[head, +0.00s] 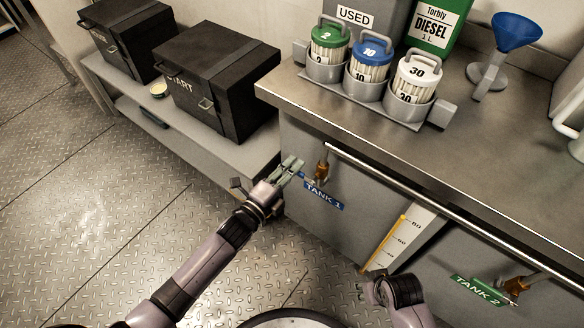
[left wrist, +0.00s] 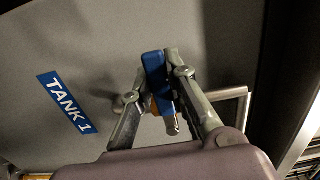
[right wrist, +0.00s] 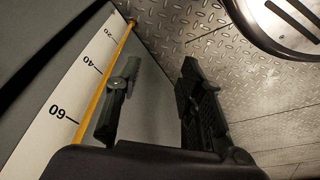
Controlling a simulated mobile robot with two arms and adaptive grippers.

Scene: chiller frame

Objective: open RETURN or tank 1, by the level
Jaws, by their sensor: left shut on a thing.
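The blue TANK 1 label (head: 323,195) is on the grey cabinet front, below a brass valve (head: 322,170). The label also shows in the left wrist view (left wrist: 67,102). My left gripper (head: 292,168) is at this valve. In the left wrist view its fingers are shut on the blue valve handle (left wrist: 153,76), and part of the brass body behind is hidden. The level gauge (head: 402,238), a white scale with a yellow tube, is right of the valve. My right gripper (right wrist: 155,85) is open and empty, in front of the gauge (right wrist: 73,92).
A green TANK 2 label (head: 478,290) and brass valve (head: 522,287) are at the right. A rail (head: 430,205) runs along the counter edge. The counter (head: 455,130) carries filters, a diesel can and a blue funnel (head: 515,32). Black boxes (head: 215,80) stand on a low shelf.

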